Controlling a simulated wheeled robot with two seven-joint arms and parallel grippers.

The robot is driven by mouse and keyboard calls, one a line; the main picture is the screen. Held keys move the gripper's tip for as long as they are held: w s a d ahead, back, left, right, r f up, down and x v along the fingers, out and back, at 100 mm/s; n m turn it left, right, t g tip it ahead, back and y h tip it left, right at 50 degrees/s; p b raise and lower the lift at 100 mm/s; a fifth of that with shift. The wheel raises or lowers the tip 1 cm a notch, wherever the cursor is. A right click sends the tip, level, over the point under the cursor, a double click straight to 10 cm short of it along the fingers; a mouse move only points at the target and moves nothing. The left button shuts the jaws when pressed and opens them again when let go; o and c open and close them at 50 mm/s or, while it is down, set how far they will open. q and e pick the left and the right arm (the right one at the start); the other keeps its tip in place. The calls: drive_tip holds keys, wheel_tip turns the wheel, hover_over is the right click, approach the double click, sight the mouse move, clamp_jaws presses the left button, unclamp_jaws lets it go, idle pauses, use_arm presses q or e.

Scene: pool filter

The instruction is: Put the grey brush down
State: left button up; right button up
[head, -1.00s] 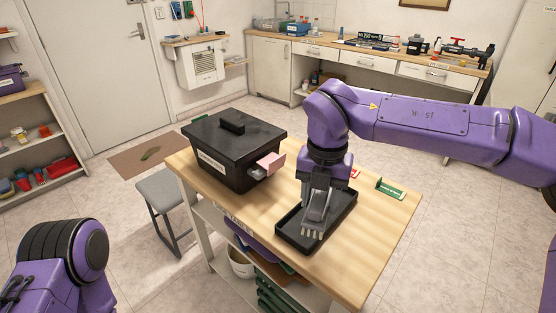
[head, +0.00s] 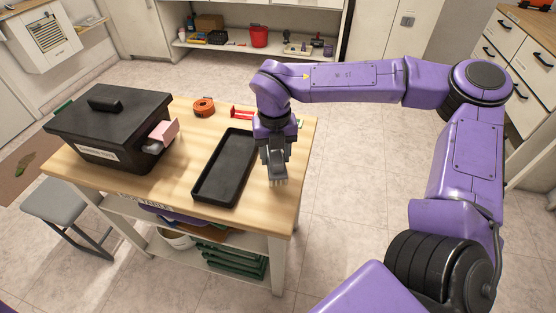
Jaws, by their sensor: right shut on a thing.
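The grey brush (head: 277,171) is in the jaws of my right gripper (head: 275,158), with its bristles pointing down. My right gripper is shut on it, and the jaws hide its upper part. The brush is over the right end of the wooden worktable (head: 205,207), just right of the black tray (head: 226,165). I cannot tell whether the bristles touch the tabletop. The tray shows no items in it. My left gripper is not in view.
A black lidded box (head: 108,128) with a pink block (head: 164,131) at its side stands on the table's left. An orange tape roll (head: 203,107) and a red item (head: 242,113) lie behind the tray. A grey stool (head: 63,204) stands at the left.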

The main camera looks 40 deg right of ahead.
drive_tip(key=shift+d+f, duration=0.25)
drive_tip(key=shift+f, duration=0.8)
drive_tip(key=shift+d+f, duration=0.2)
drive_tip(key=shift+f, duration=0.85)
drive_tip(key=shift+s+f, duration=0.1)
drive_tip(key=o, duration=1)
wheel_tip(320, 180, up, 12)
drive_tip(key=shift+r, duration=0.15)
